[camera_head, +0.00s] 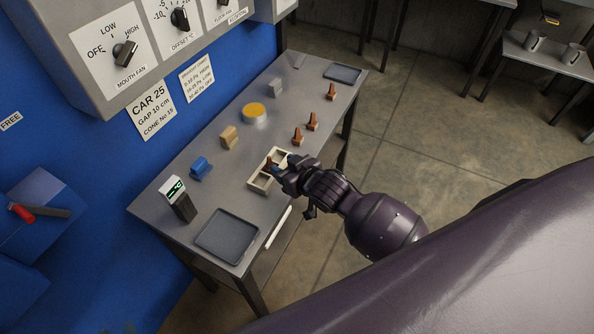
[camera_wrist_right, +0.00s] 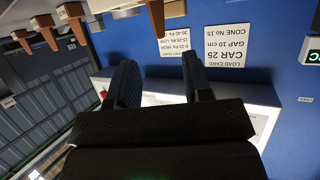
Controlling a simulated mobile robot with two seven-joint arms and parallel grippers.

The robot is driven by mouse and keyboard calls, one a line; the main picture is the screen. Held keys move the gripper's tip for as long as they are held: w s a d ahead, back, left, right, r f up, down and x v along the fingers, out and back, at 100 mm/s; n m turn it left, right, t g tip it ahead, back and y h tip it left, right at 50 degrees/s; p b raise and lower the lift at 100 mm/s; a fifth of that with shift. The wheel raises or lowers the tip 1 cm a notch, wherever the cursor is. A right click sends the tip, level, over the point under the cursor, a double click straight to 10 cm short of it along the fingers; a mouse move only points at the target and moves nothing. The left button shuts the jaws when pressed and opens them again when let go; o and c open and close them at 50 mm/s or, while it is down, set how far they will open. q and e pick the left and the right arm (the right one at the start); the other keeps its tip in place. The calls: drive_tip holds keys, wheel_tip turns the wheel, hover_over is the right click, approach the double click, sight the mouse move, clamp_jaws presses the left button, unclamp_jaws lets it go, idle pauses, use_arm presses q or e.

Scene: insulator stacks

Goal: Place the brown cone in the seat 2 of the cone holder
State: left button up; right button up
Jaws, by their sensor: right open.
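The pale cone holder (camera_head: 255,187) lies on the grey table and has open compartments. A brown cone (camera_head: 268,162) stands upright at the holder; its base is partly hidden by the gripper, so I cannot tell its exact seat. My right gripper (camera_head: 279,169) is at the holder's right side, close beside this cone. In the right wrist view the gripper (camera_wrist_right: 160,82) is open with nothing between its fingers. That view is upside down, with a brown cone (camera_wrist_right: 155,15) at the top edge, beyond the fingertips. My left gripper is not in view.
Several brown cones stand along the table's right edge, including a near one (camera_head: 298,138) and a far one (camera_head: 332,92). A yellow-topped round tin (camera_head: 254,114), tan block (camera_head: 229,137), blue object (camera_head: 201,168), meter (camera_head: 178,198) and grey tray (camera_head: 228,235) surround the holder.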

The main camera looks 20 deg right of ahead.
drive_tip(key=s+d+f+m+h, duration=0.1)
drive_tip(key=s+d+f, duration=0.2)
drive_tip(key=s, duration=0.7)
drive_tip(key=s+d+f+m+g+h, duration=0.1)
drive_tip(key=s+d+f+h, duration=0.1)
drive_tip(key=s+d, duration=0.4)
drive_tip(key=s+f, duration=0.1)
drive_tip(key=s, duration=0.3)
drive_tip(key=shift+s+f+h, duration=0.15)
drive_tip(key=shift+f+h, duration=0.15)
drive_tip(key=shift+f, duration=0.1)
drive_tip(key=shift+d, duration=0.1)
